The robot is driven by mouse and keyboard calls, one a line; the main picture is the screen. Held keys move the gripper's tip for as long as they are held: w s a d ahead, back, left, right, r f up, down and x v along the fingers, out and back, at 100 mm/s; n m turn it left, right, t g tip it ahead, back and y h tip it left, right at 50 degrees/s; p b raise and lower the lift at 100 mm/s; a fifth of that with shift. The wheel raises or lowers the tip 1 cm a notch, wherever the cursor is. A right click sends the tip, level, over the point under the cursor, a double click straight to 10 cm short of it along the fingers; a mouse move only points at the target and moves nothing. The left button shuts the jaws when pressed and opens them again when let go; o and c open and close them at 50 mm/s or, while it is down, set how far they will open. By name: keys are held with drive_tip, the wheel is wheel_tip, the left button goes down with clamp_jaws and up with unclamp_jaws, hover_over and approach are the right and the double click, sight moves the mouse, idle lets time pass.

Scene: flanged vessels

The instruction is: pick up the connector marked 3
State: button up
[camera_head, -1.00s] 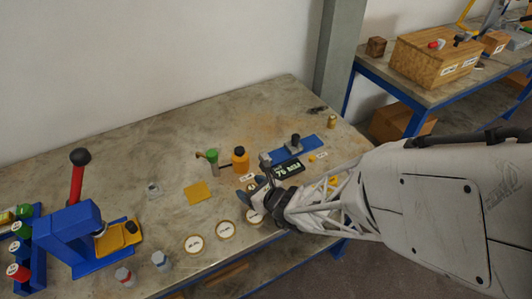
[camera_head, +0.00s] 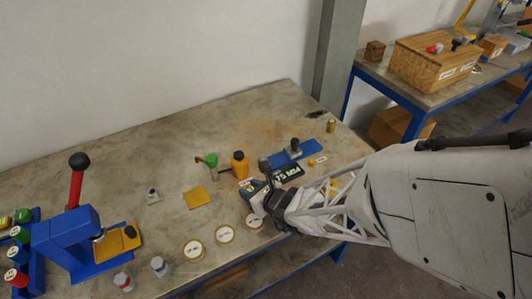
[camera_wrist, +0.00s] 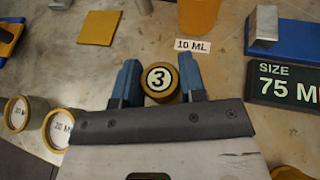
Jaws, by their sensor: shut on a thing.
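The connector marked 3 (camera_wrist: 160,82) is a short round piece with a tan-gold rim and a white face with a black-ringed number 3. In the wrist view it sits between the two blue fingers of my gripper (camera_wrist: 160,84), which is shut on it, its face toward the camera. In the head view my gripper (camera_head: 256,189) is over the front part of the bench, beside the black size sign; the connector cannot be made out there. Whether it touches the bench is unclear.
A "SIZE 75 MM" sign (camera_wrist: 288,82) and a blue fixture (camera_head: 292,154) stand right of my gripper. An orange bottle (camera_head: 239,165) is behind it. Round labelled pieces (camera_head: 224,234) lie to the front left. A blue press (camera_head: 70,233) stands far left.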

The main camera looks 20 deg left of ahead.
wheel_tip(320, 180, up, 2)
drive_tip(key=shift+r, duration=0.15)
drive_tip(key=s+d+r, duration=0.1)
drive_tip(key=s+d, duration=0.9)
drive_tip(key=s, duration=0.2)
drive_tip(key=shift+d+r, duration=0.1)
drive_tip(key=shift+r, duration=0.05)
idle(0.5)
